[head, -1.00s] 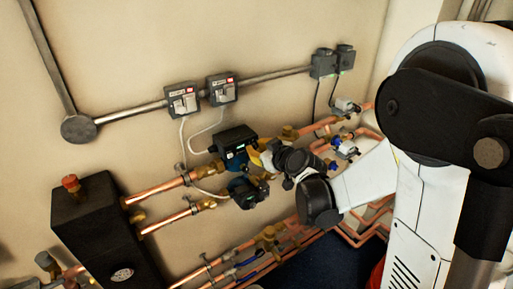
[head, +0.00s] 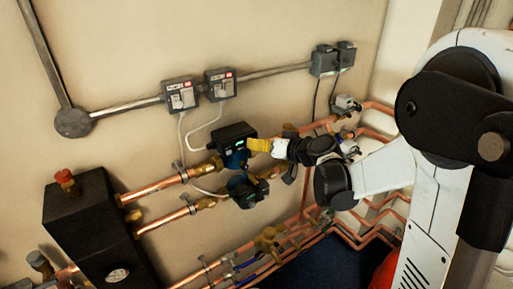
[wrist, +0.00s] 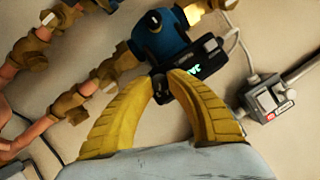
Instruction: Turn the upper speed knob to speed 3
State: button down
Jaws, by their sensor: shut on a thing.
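The upper pump (head: 228,133) has a black control box and a blue body, and it sits on the upper copper pipe. In the wrist view its black box (wrist: 205,62) shows a small lit green display. My gripper (head: 250,145), with yellow fingers, is at the right face of this box. In the wrist view my gripper (wrist: 165,80) is shut on a small dark knob (wrist: 161,88) at the box's face. The fingertips hide most of the knob, so I cannot read its setting.
A lower pump (head: 246,190) sits just below the upper one. Grey switch boxes (head: 181,96) with cables are on the wall above. A black tank (head: 98,232) stands at the lower left. Copper pipes (head: 290,243) with valves run below and to the right.

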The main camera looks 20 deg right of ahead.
jog(key=shift+d+m+y+b, duration=0.1)
jog(key=shift+m+y+b, duration=0.3)
jog(key=shift+m, duration=0.2)
jog(key=c, duration=1.2)
grip_release()
jog(key=v, duration=1.2)
jog(key=shift+w, duration=0.1)
